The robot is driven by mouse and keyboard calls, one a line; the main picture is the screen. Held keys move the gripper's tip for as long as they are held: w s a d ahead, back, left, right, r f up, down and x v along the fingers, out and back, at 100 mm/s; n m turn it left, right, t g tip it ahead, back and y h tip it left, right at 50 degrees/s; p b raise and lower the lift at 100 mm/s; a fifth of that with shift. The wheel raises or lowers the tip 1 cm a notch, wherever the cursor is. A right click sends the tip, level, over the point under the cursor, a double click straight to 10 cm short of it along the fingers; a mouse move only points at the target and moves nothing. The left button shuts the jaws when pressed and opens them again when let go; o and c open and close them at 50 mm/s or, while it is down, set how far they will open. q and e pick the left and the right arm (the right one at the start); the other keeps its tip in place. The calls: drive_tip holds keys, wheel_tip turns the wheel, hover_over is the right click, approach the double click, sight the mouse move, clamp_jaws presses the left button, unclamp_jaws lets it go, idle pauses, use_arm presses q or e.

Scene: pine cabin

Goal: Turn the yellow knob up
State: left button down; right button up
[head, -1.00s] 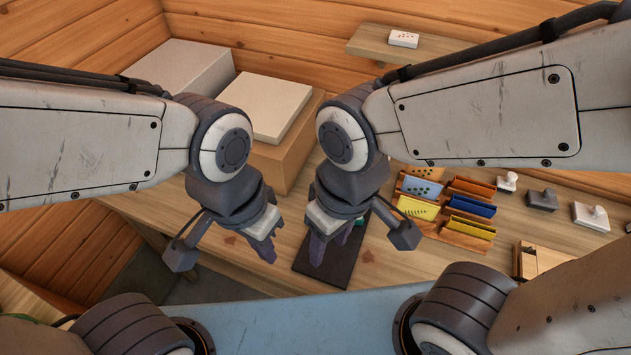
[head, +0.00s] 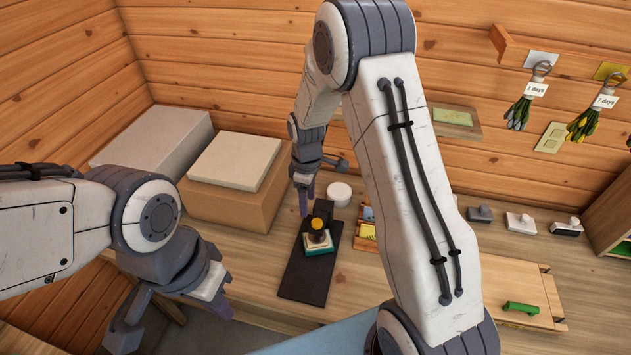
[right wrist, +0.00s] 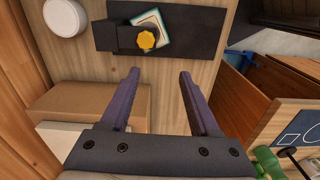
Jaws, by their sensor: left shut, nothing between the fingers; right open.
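My left gripper (head: 222,304) is shut and empty, left of the board.
A white round tub (head: 339,193) stands behind the board. Cardboard and pale boxes (head: 228,203) fill the back left. Stamps (head: 520,221) stand at the right, near a wooden box with a green block (head: 521,308). My right arm hides part of the table.

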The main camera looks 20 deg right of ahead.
sight(317, 222)
drive_tip(key=d+f+b, duration=0.1)
drive_tip(key=f+b, duration=0.1)
drive_tip(key=f, duration=0.1)
drive_tip(key=w+d+f+b, duration=0.1)
drive_tip(key=f+b, duration=0.1)
drive_tip(key=f, duration=0.2)
drive_tip(key=d+f+b, duration=0.1)
drive_tip(key=f+b, duration=0.1)
drive_tip(key=f, duration=0.2)
drive_tip(key=shift+w, duration=0.2)
drive_tip(key=shift+c, duration=0.6)
drive_tip(key=shift+r, duration=0.1)
clamp_jaws()
drive_tip(key=n, duration=0.8)
drive_tip(key=shift+w+d+r, duration=0.1)
drive_tip(key=n, duration=1)
drive_tip(key=shift+r, duration=0.1)
drive_tip(key=n, duration=0.5)
drive_tip(key=shift+o, duration=0.5)
unclamp_jaws()
use_arm(q)
wheel_tip(317, 222, down, 5)
drive_tip(key=shift+f, duration=0.1)
drive_tip(key=shift+r, duration=0.2)
use_arm(e)
drive_tip(key=shift+s, duration=0.2)
